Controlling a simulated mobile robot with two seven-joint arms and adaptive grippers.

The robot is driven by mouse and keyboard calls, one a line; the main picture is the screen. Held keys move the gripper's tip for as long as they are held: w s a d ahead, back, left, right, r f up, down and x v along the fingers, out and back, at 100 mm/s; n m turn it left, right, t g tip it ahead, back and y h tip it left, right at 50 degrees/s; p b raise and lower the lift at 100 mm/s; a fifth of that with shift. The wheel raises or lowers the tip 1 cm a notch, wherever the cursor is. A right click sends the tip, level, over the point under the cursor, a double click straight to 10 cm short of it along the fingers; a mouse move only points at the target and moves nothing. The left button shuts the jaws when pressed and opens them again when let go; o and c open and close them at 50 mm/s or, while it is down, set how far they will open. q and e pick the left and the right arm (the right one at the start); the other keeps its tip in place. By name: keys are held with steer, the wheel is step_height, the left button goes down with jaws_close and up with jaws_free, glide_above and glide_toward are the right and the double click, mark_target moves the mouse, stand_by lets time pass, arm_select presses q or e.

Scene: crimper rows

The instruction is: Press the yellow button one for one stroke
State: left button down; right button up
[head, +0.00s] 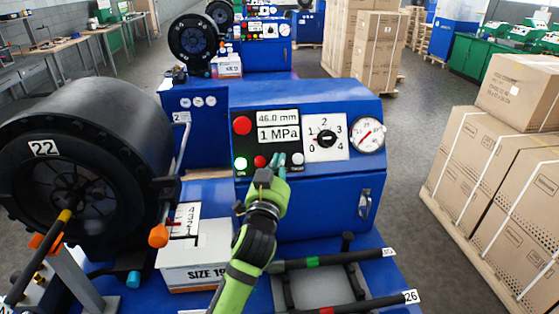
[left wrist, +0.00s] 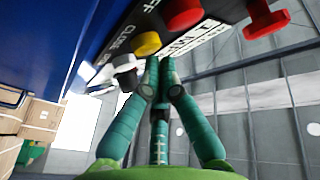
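The yellow button (left wrist: 146,43) shows in the left wrist view on the black panel strip, between a red button (left wrist: 183,12) and a pale button (left wrist: 123,62). In the head view my left gripper (head: 277,160) covers that spot on the blue machine's front panel. Its teal fingertips are close together and empty, pointing at the panel between a red button (head: 260,161) and a white button (head: 297,158). In the wrist view the fingertips (left wrist: 161,62) are right by the yellow button. I cannot tell whether they touch it. My right gripper is not in view.
A black crimper head (head: 75,160) stands left. Stacked cartons (head: 490,185) stand right, beyond open floor.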

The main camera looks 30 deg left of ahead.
arm_select(q)
steer(key=shift+w+a+f, duration=0.25)
steer(key=shift+w, duration=0.05)
stand_by(0.6)
stand_by(0.4)
steer(key=shift+s+d+r+p, duration=0.35)
steer(key=shift+s+d+r, duration=0.15)
steer(key=shift+s, duration=0.1)
steer(key=s+d+r+p, duration=0.2)
steer(key=s, duration=0.1)
steer(key=shift+s+d+r+p, duration=0.15)
steer(key=shift+d+r+p, duration=0.05)
steer(key=shift+r+p, duration=0.2)
steer(key=shift+f, duration=0.15)
stand_by(2.6)
